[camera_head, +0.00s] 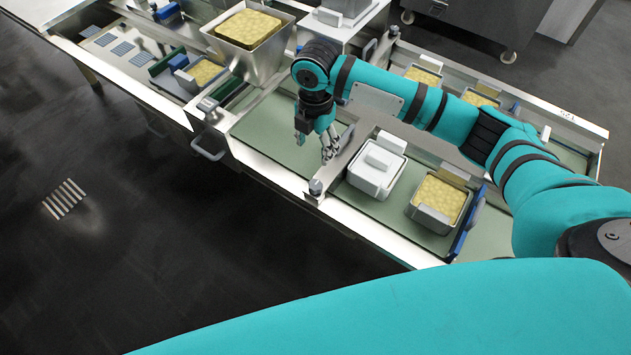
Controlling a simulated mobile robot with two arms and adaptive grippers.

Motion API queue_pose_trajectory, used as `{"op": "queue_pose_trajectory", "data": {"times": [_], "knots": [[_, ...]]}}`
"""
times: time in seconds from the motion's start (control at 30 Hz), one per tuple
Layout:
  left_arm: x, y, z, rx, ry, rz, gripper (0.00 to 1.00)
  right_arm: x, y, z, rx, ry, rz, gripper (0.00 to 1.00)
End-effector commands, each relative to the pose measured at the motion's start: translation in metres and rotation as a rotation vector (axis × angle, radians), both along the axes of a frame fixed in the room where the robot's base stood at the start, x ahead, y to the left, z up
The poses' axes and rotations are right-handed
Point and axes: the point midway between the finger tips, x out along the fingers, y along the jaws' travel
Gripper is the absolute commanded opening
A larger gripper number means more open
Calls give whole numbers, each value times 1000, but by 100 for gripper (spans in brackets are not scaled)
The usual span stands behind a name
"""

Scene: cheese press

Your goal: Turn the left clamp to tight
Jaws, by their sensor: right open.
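My right gripper (316,146) hangs from the teal arm that comes in from the right, pointing down above the green bench surface. Its fingers are spread and I see nothing between them. A small grey knob-like part (316,187) stands on the metal rail just below and in front of it, apart from the fingers. It may belong to a clamp, but I cannot tell which one or how tight it is. My left gripper is not in view.
A white lidded mould (377,163) and an open mould with yellow cheese (438,198) stand right of the gripper, beside a blue-edged plate (467,226). A metal hopper of cheese (249,35) stands behind left. Green surface (265,135) left of the gripper is clear.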

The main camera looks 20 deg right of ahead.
Motion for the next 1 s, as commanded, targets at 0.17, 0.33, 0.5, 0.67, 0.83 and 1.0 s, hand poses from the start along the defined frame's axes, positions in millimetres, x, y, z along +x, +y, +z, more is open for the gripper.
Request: {"op": "queue_pose_trajectory", "data": {"times": [0.17,0.33,0.5,0.67,0.83,1.0], "knots": [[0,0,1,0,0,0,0,2,-3,-10,-6,6,11,60],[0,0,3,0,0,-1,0,1,-2,-40,-5,7,9,60],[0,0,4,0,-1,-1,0,1,-2,-78,-5,5,8,60],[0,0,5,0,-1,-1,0,1,-2,-113,-5,5,8,60],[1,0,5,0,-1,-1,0,1,-2,-145,-5,2,9,60],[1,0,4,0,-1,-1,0,2,-2,-165,-4,2,10,60]]}}
